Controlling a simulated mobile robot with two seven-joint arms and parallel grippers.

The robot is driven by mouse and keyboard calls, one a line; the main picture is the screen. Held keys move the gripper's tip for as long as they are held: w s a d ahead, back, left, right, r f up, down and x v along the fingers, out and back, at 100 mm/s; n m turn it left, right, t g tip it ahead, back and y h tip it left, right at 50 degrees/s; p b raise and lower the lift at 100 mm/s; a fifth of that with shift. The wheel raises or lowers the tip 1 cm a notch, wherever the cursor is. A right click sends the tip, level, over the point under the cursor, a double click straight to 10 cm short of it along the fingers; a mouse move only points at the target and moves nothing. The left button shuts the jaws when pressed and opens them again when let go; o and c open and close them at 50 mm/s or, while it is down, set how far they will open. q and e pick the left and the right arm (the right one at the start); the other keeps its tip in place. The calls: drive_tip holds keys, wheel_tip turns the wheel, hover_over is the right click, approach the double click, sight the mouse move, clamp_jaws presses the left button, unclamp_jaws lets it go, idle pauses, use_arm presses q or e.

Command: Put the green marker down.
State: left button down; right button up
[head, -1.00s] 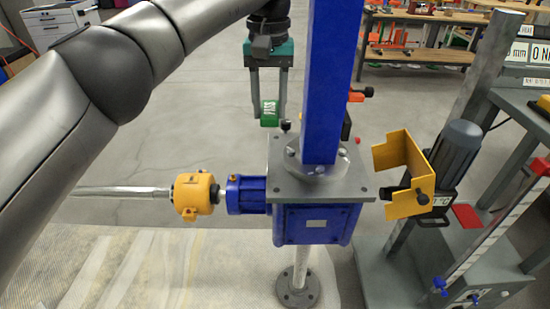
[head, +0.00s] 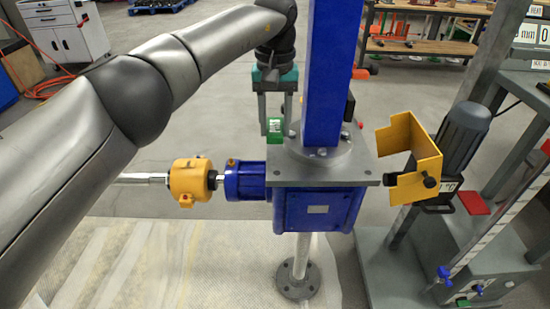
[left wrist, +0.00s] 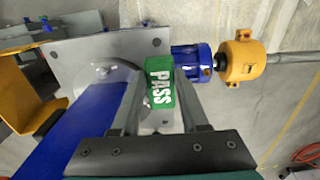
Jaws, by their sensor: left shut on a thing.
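My left gripper (head: 275,122) is shut on the green marker (head: 275,131), a small green block. In the left wrist view the marker (left wrist: 160,84) shows white "PASS" lettering between the fingertips. In the head view it is at the back left of the grey top plate (head: 345,172) of the blue screw jack (head: 318,210), left of the blue column (head: 332,75). In the wrist view it overlaps the plate's edge area, but I cannot tell whether it touches the plate. My right gripper is not in view.
A yellow coupling (head: 188,182) and a metal shaft (head: 142,178) extend left from the jack's blue side housing. A yellow bracket (head: 412,160) and a grey motor (head: 462,138) stand at the right. A wooden bench (head: 425,45) is behind. Open floor lies at the back left.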

use_arm(q)
drive_tip(key=b, duration=0.2)
hover_over(275, 167)
wheel_tip(275, 167, down, 7)
drive_tip(key=shift+f, duration=0.5)
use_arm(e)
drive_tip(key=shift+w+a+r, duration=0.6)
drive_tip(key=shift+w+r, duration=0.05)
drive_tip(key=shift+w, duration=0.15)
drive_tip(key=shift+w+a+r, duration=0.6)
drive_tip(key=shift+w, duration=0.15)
use_arm(q)
drive_tip(key=shift+f, duration=0.1)
drive_tip(key=c, duration=0.9)
unclamp_jaws()
drive_tip(key=o, duration=0.5)
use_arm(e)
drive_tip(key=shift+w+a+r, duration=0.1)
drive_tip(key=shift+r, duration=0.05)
